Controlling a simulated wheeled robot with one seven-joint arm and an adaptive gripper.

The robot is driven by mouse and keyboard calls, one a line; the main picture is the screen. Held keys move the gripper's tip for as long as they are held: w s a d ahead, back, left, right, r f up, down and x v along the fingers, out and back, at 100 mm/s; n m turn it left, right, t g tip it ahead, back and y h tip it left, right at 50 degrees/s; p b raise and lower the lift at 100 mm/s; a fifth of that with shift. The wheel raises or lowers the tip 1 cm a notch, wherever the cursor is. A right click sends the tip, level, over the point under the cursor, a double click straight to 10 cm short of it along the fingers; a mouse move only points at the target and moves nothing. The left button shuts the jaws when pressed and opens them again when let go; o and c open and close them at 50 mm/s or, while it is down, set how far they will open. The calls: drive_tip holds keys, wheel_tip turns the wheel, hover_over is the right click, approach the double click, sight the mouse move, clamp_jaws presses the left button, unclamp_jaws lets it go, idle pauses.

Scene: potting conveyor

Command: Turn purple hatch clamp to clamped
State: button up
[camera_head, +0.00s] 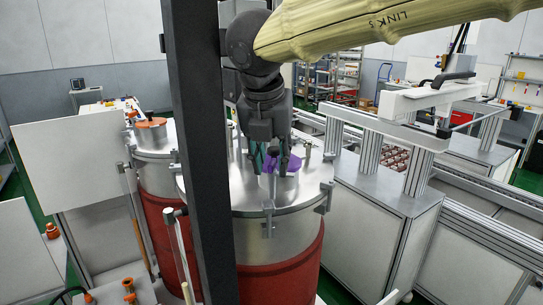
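The purple hatch (283,165) is a round lid on a short metal neck, on top of the near steel tank (244,200) with a red lower jacket. My gripper (270,160) points down over the left part of the purple hatch, its fingers right at the lid. A small teal part (257,156) shows beside the fingers. The fingers hide part of the hatch, and I cannot make out its clamp or the clamp's position. Whether the fingers touch anything is too small to tell.
A dark vertical post (200,150) stands in front of the near tank and hides its left side. A second tank with an orange hatch (150,123) stands behind left. Small clamps (268,207) ring the near tank's lid. A conveyor frame (400,120) stands at right.

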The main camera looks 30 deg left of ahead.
clamp_jaws()
drive_tip(key=shift+r+n+p, duration=0.1)
drive_tip(key=shift+n+p, duration=0.2)
drive_tip(key=n+p, duration=0.1)
drive_tip(key=n+y+p, duration=0.1)
drive_tip(key=shift+d+r+n+g, duration=0.1)
drive_tip(key=shift+r+n+g, duration=0.1)
drive_tip(key=shift+n+g, duration=0.15)
drive_tip(key=n+p, duration=0.1)
drive_tip(key=n+g+p, duration=0.1)
drive_tip(key=n+p, duration=0.1)
drive_tip(key=n+y+p, duration=0.1)
drive_tip(key=p, duration=0.1)
drive_tip(key=shift+w+d+n, duration=0.1)
drive_tip(key=shift+w+n, duration=0.15)
drive_tip(key=n, duration=0.1)
drive_tip(key=n+g+p, duration=0.1)
drive_tip(key=n, duration=0.1)
drive_tip(key=n+g, duration=0.1)
drive_tip(key=shift+w+f+n+y, duration=0.2)
drive_tip(key=shift+f+n+y, duration=0.1)
drive_tip(key=shift+y, duration=0.1)
drive_tip(key=n+g, duration=0.1)
drive_tip(key=n, duration=0.1)
drive_tip(key=n+g, duration=0.1)
drive_tip(key=n, duration=0.2)
drive_tip(key=shift+w, duration=0.2)
drive_tip(key=shift+n, duration=0.4)
